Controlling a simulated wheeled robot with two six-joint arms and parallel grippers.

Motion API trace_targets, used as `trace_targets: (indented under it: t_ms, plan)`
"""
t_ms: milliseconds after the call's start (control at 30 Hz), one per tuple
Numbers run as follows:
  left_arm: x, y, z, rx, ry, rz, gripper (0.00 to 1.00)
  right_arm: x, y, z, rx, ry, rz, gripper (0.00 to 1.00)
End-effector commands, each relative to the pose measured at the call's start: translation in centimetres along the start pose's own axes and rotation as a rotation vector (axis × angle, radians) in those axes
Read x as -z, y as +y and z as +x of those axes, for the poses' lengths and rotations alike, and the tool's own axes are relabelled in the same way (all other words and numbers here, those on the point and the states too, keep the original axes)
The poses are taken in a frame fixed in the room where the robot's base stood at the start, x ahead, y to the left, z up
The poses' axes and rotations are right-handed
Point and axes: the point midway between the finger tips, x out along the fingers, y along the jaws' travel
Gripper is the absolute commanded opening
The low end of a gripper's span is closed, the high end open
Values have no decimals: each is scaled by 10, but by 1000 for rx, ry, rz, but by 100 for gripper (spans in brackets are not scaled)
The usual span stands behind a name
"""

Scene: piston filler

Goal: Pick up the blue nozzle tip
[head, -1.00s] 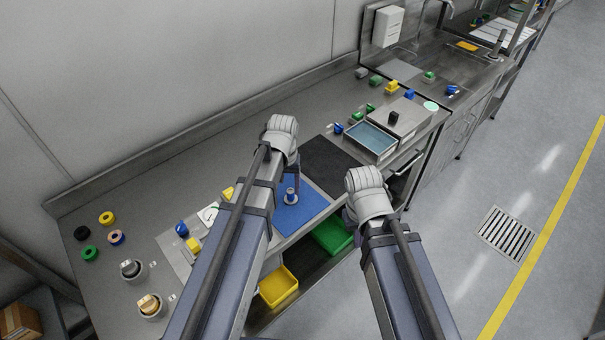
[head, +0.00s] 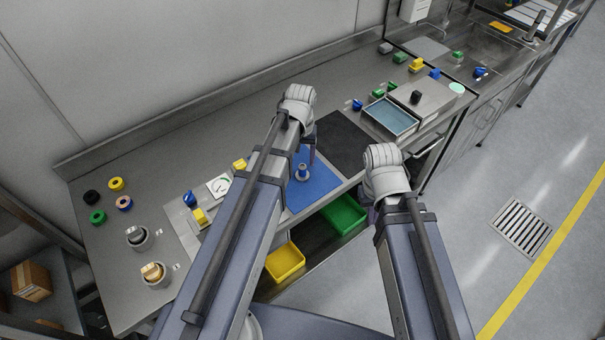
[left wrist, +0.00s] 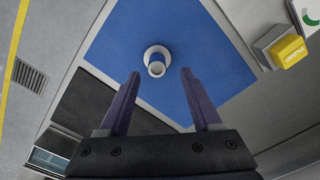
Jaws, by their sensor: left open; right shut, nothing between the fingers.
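A small nozzle tip (head: 302,172) with a blue-grey body and a pale round flange stands upright on the blue mat (head: 322,188). In the left wrist view the nozzle tip (left wrist: 157,60) shows its round open end, with the mat (left wrist: 115,45) around it. My left gripper (head: 310,152) is just behind the nozzle tip in the head view, its fingers partly hidden by its wrist. In the left wrist view the left gripper (left wrist: 160,95) is open and empty, the nozzle tip beyond its fingertips. My right gripper (head: 370,214) is shut, mostly hidden under its wrist, in front of the counter.
A black mat (head: 335,145) lies right of the blue mat. A blue-lined tray (head: 391,117) stands further right. Yellow (head: 286,262) and green (head: 343,215) bins sit below the counter's front edge. A yellow block (head: 200,216) and gauge card (head: 219,186) lie to the left.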

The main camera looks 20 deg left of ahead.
Motion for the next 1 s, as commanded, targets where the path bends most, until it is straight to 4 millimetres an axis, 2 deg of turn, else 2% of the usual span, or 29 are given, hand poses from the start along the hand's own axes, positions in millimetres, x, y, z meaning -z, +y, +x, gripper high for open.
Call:
trace_targets:
  t_ms: [433,767,1000]
  plan:
    - [-2,4,49,0,0,0,65,3,-5,48,0,0,0,0]
    - [-2,4,50,0,0,0,65,3,-5,50,0,0,0,0]
    - [-2,4,50,0,0,0,38,3,-5,50,0,0,0,0]
